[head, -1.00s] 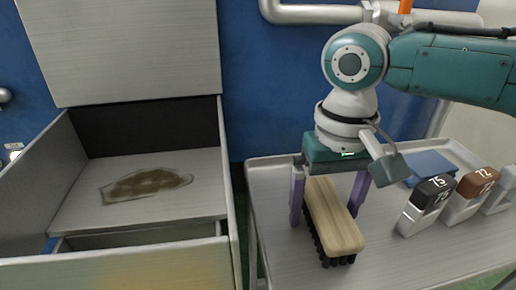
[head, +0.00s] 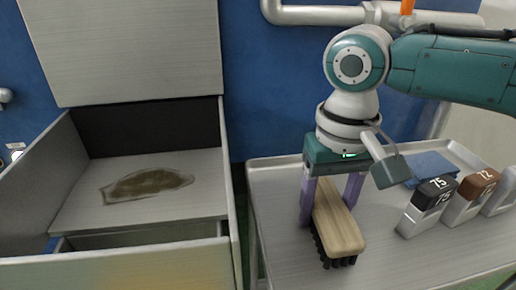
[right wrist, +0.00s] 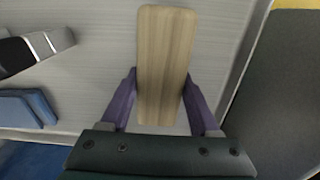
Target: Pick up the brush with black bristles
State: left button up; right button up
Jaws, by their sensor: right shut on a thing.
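The brush with black bristles (head: 338,232) has a pale wooden back and lies bristles down on the metal cart top. My right gripper (head: 332,200) reaches down from above and is shut on the far part of the brush, one purple finger on each side. In the right wrist view the wooden back of the brush (right wrist: 165,65) runs between the two fingers (right wrist: 160,100). The bristles are hidden there. I cannot see any clear gap between the brush and the cart. My left gripper is not in view.
The cart (head: 280,215) also bears a blue pad (head: 432,166), a black-topped block marked 75 (head: 428,205) and a brown-topped block marked 72 (head: 470,197), right of the brush.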

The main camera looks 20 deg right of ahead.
aim_at(328, 201)
jog(key=shift+c, duration=0.4)
jog(key=shift+r, duration=0.15)
jog(key=shift+r, duration=0.25)
notch_tip(328, 201, up, 19)
jog(key=p, duration=0.5)
jog(key=shift+r+p, duration=0.15)
jog(key=shift+p, duration=0.15)
